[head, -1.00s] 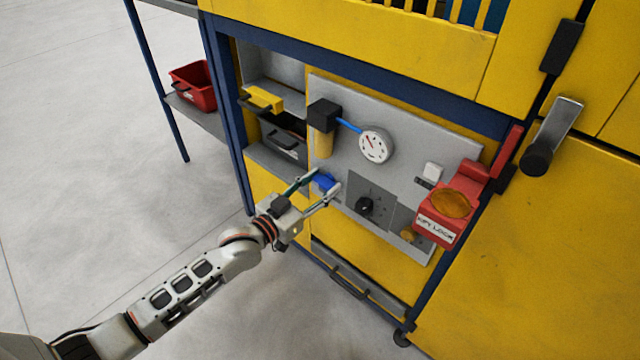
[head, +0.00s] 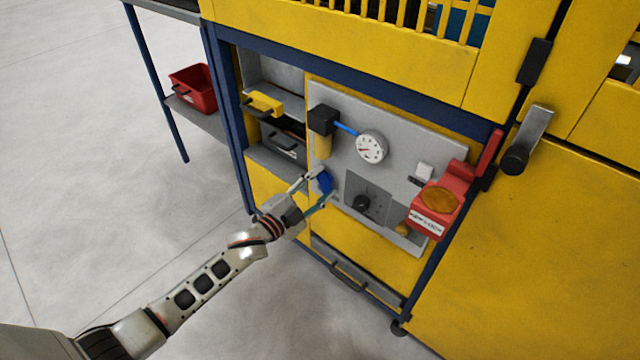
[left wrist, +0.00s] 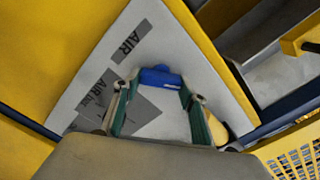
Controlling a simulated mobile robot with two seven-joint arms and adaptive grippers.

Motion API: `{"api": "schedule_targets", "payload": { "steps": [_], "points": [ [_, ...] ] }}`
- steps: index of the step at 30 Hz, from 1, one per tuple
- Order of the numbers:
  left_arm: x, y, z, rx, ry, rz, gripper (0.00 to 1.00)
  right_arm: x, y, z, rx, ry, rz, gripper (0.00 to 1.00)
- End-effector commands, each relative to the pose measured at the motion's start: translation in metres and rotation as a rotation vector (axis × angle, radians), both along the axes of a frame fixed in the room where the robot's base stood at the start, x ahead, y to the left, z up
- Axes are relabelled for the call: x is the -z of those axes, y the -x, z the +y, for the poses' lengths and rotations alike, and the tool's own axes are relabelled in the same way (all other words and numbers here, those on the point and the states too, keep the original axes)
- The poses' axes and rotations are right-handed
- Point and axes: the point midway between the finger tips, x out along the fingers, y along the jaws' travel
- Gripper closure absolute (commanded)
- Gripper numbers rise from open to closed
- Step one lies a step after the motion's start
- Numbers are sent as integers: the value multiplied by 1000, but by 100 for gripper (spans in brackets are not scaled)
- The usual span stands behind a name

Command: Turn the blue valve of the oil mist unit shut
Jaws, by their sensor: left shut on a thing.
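The blue valve handle (head: 325,183) is on the grey panel (head: 400,122), left of the black knob. It stands steeply in the head view. My left gripper (head: 326,186) is shut on it, one finger at each end. In the left wrist view the handle (left wrist: 160,77) lies between the two green-padded fingertips (left wrist: 157,92). A black block with an amber bowl (head: 323,146) sits above the valve. A blue tube runs from the block to a white round gauge (head: 370,148). My right gripper is in neither view.
A black knob (head: 361,203) is close right of the valve. A red key-lock box (head: 432,215) juts out farther right. A red bin (head: 194,88) is on a side shelf. The floor at left is clear.

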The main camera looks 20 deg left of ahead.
Motion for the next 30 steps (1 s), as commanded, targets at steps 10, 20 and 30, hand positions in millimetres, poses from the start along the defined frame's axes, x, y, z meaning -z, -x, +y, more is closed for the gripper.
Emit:
{"api": "schedule_targets", "payload": {
  "steps": [10, 20, 30],
  "points": [
    [4, 1, 0, -1, -297, -105, 80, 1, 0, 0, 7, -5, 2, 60],
    [5, 1, 0, 0, -495, -178, 80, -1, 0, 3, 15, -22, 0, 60],
    [4, 1, 0, 0, -578, -208, 80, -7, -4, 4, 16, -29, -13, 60]
  ]
}}
